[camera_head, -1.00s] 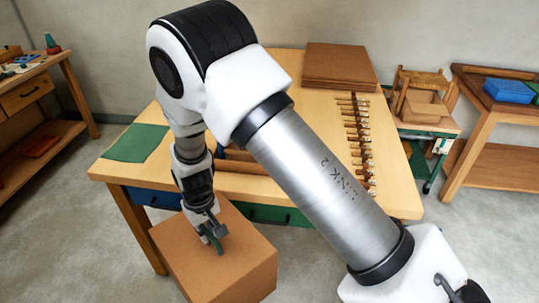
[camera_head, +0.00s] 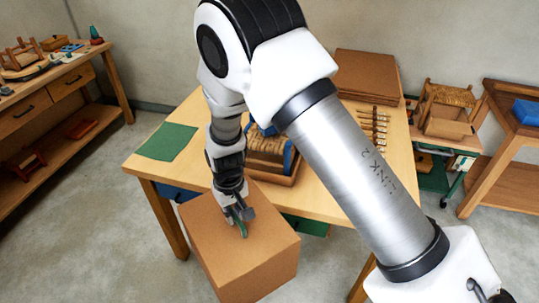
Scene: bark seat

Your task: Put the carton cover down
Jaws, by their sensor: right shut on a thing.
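The carton cover (camera_head: 243,262) is a large plain brown cardboard box shape. It shows in front of the table's near edge, with its closed top facing up. My right gripper (camera_head: 239,222) reaches down onto the middle of its top and is shut on the cover, at a small green part there. The cover hides part of the table front; its underside is out of sight and I cannot tell its height above the floor. My left gripper is not in view.
The wooden table (camera_head: 325,190) holds a green mat (camera_head: 167,141), a tray with a woven seat (camera_head: 268,150), a row of small tools (camera_head: 374,128) and stacked brown boards (camera_head: 367,74). A bench (camera_head: 62,75) stands left. Grey floor (camera_head: 110,240) is clear at the front left.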

